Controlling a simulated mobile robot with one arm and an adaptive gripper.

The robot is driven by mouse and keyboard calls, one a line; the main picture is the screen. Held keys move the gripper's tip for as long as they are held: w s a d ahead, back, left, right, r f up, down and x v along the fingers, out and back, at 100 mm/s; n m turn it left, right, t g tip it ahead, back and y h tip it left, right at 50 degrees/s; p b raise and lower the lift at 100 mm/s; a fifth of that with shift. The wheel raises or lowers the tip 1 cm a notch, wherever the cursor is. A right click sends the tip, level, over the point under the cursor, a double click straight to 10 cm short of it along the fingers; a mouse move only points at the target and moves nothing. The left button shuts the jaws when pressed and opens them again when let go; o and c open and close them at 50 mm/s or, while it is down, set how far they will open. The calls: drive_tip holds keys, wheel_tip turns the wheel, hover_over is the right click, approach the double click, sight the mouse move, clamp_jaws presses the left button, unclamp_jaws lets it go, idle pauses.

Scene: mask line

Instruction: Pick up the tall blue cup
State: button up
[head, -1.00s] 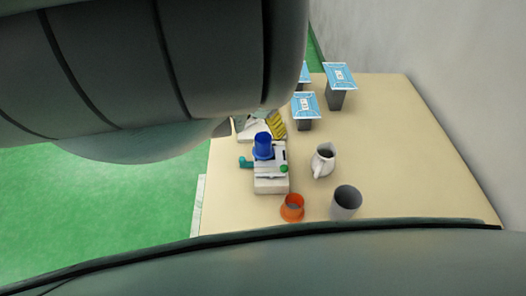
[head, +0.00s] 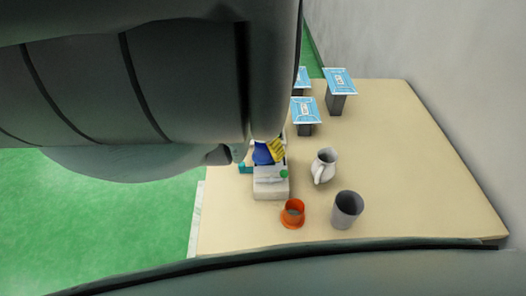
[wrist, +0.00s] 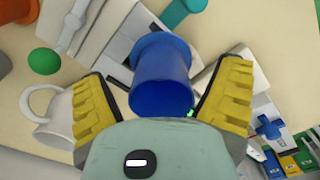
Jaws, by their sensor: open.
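The tall blue cup (wrist: 160,75) shows in the wrist view between the two yellow-padded fingers of my gripper (wrist: 163,100). The fingers are open, with visible gaps on both sides of the cup. In the head view the blue cup (head: 262,157) stands on or over a white machine (head: 270,188) and is partly hidden by my arm and a yellow finger. My gripper (head: 268,150) is at the cup there, mostly hidden behind my arm.
On the tan table (head: 400,180) stand a white pitcher (head: 324,165), a grey cup (head: 346,208) and an orange cup (head: 293,213), near the machine. Several blue-topped stands, one the nearest stand (head: 305,110), are at the back. A wall rises on the right.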

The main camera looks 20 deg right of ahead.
drive_tip(key=shift+a+f, duration=0.1)
drive_tip(key=shift+f, duration=0.25)
drive_tip(key=c, duration=1.3)
drive_tip(key=shift+r, duration=0.2)
drive_tip(key=shift+c, duration=0.2)
drive_tip(key=shift+w+r, duration=0.1)
drive_tip(key=shift+r, duration=0.05)
drive_tip(key=shift+r+b, duration=0.7)
drive_tip(key=shift+r, duration=0.7)
drive_tip(key=s+a+p, duration=0.1)
drive_tip(key=p, duration=0.1)
drive_tip(key=s+a+r+p, duration=0.1)
drive_tip(key=s+p, duration=0.1)
drive_tip(key=s+a+p, duration=0.1)
drive_tip(key=s+p, duration=0.1)
drive_tip(key=p, duration=0.1)
drive_tip(key=shift+s+a+r, duration=0.1)
drive_tip(key=shift+r, duration=0.15)
drive_tip(key=s+a+p, duration=0.5)
drive_tip(key=s, duration=0.3)
drive_tip(key=shift+s+r, duration=0.15)
drive_tip(key=shift+s, duration=0.05)
